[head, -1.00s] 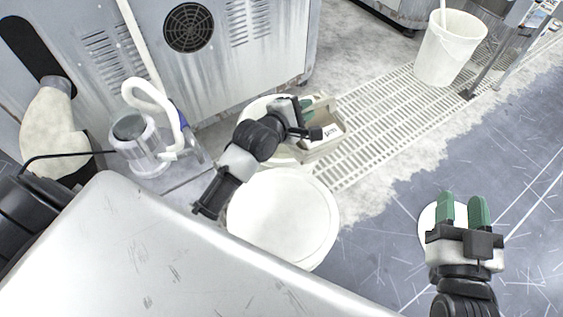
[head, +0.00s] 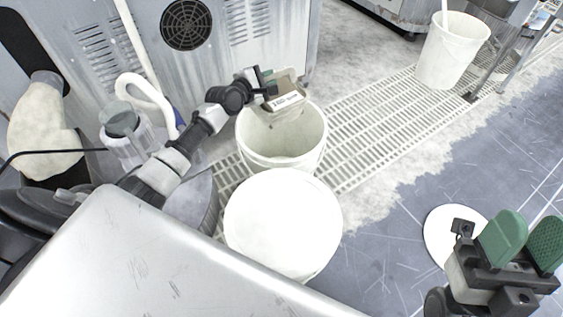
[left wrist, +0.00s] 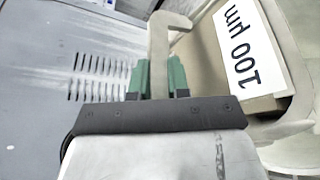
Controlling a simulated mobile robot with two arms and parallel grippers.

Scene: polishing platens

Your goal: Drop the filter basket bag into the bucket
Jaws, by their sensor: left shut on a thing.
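The filter basket bag (head: 290,100) is a beige bag with a stiff rim and a white label. In the left wrist view its label (left wrist: 247,50) reads 100 µm. My left gripper (head: 266,87) is shut on the bag's beige handle (left wrist: 158,55). It holds the bag above the far part of the open white bucket (head: 283,158), and the bag overlaps the far rim in the head view. The bucket's inside looks empty where it shows. My right gripper (head: 523,246) is open and empty at the lower right, away from the bag.
A white round bucket top (head: 282,222) stands just in front of the open bucket. A white disc (head: 440,238) lies on the floor by my right gripper. Another white bucket (head: 448,55) stands at the upper right. A grey machine (head: 220,75) is behind; floor grating (head: 385,125) lies right.

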